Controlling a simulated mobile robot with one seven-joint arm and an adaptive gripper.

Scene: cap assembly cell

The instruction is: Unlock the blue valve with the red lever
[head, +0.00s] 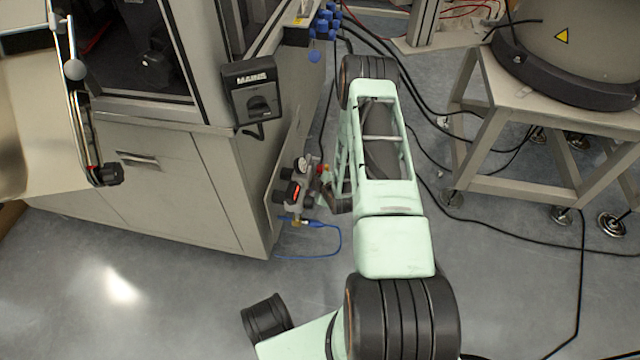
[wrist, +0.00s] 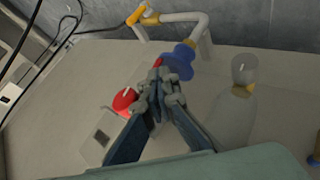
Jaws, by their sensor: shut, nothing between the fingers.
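In the wrist view the blue valve (wrist: 178,60) sits on the cabinet's side panel, just beyond my fingertips. A small red piece, which looks like its red lever (wrist: 157,62), shows at its left edge, right by the tips. My gripper (wrist: 158,92) is shut and empty, pointing at the valve. I cannot tell whether the tips touch the lever. A round red knob (wrist: 124,100) lies left of my fingers. In the head view my arm hides the blue valve and most of my gripper.
A clear bowl with a yellow fitting (wrist: 238,108) stands right of my fingers, close by. A pipe with a yellow fitting (wrist: 178,17) runs beyond the valve. In the head view a gauge (head: 301,164) and blue hose (head: 338,240) sit low beside the cabinet (head: 220,190).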

